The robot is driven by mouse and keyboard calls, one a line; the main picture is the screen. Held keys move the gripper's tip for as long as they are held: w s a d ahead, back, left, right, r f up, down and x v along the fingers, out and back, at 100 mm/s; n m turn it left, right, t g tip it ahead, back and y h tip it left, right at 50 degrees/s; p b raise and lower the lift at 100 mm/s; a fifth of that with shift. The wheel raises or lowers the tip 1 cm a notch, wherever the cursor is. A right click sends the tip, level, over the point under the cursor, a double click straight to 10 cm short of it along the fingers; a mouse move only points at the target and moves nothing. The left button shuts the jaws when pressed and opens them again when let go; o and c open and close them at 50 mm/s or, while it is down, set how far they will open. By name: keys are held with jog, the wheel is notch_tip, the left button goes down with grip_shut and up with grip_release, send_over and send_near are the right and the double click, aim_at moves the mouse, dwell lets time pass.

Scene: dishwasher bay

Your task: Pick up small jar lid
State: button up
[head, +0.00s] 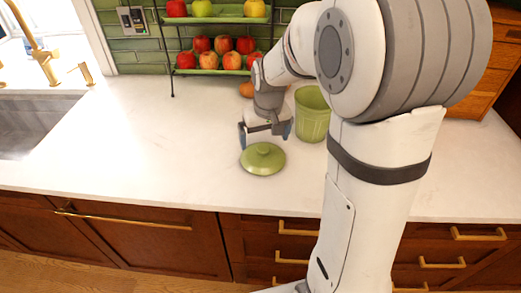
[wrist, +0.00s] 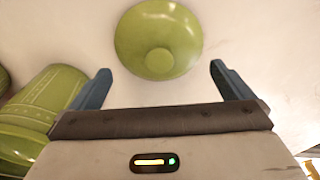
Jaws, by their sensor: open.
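The small jar lid (head: 263,159) is a round green lid with a knob on top. It lies on the white counter, left of my arm in the head view. In the wrist view the lid (wrist: 158,38) is at the top centre, beyond and between my fingertips. My gripper (head: 266,134) is open and empty, close behind the lid in the head view. Its two blue-grey fingers also show in the wrist view (wrist: 160,82), spread wide with none of the lid held. I cannot tell its exact height above the counter.
A green jar (head: 312,114) stands right of my gripper, partly behind my arm; it shows at left in the wrist view (wrist: 40,105). A tiered fruit rack (head: 222,72) with apples is behind. A sink (head: 30,125) is far left. Counter between sink and lid is clear.

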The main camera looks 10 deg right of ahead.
aim_at(264, 149)
jog(key=f, duration=0.2)
jog(key=w+f, duration=0.1)
jog(key=f, duration=0.1)
jog(key=f+p, duration=0.1)
jog(key=f, duration=0.1)
jog(key=shift+w+f, duration=0.2)
jog(key=shift+w, duration=0.1)
jog(key=shift+c, duration=0.4)
jog(key=c, duration=0.8)
jog(key=shift+s, duration=0.15)
jog(key=c, duration=0.5)
jog(key=shift+f, duration=0.1)
